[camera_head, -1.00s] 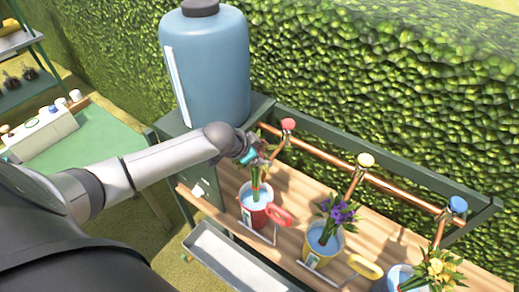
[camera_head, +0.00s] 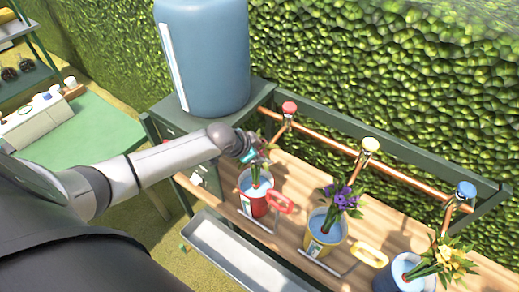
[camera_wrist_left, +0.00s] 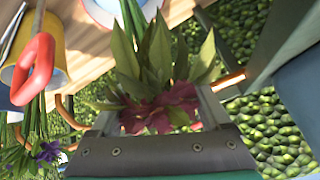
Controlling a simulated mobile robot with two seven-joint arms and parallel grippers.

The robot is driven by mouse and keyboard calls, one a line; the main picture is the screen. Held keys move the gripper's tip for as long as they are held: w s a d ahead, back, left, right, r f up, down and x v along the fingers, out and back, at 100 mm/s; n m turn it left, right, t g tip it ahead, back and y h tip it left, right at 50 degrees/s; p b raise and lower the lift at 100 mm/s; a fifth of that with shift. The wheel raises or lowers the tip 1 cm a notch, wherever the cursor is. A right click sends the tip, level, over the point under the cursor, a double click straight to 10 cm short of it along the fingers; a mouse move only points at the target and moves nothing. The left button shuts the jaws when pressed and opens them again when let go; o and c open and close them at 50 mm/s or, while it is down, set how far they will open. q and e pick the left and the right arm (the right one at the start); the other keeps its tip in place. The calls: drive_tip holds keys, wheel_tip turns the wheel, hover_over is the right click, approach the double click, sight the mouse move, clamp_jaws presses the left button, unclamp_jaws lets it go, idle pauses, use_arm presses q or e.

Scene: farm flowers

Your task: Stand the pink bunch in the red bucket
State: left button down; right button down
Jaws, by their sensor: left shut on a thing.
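My left gripper (camera_head: 252,156) is shut on the pink bunch. In the head view the gripper and its arm hide most of the blooms, and green stems run down into the mouth of the red bucket (camera_head: 252,203). In the left wrist view the dark pink blooms (camera_wrist_left: 160,110) lie between the fingers, with long green leaves (camera_wrist_left: 158,48) pointing toward the bucket's pale rim. The red handle (camera_wrist_left: 36,70) of the bucket shows at the left there. Whether the stems touch the bucket's bottom is hidden. My right gripper is not in view.
A yellow bucket (camera_head: 317,243) with a purple bunch (camera_head: 345,199) and a blue bucket (camera_head: 393,279) with a yellow bunch (camera_head: 443,262) stand to the right. A copper pipe with a red-knobbed tap (camera_head: 289,108) runs behind. A blue tank (camera_head: 205,60) stands at the back left.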

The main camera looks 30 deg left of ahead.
use_arm(q)
unclamp_jaws()
drive_tip(key=p+v, duration=0.3)
drive_tip(key=v, duration=1.2)
drive_tip(key=shift+r, duration=0.15)
idle(0.9)
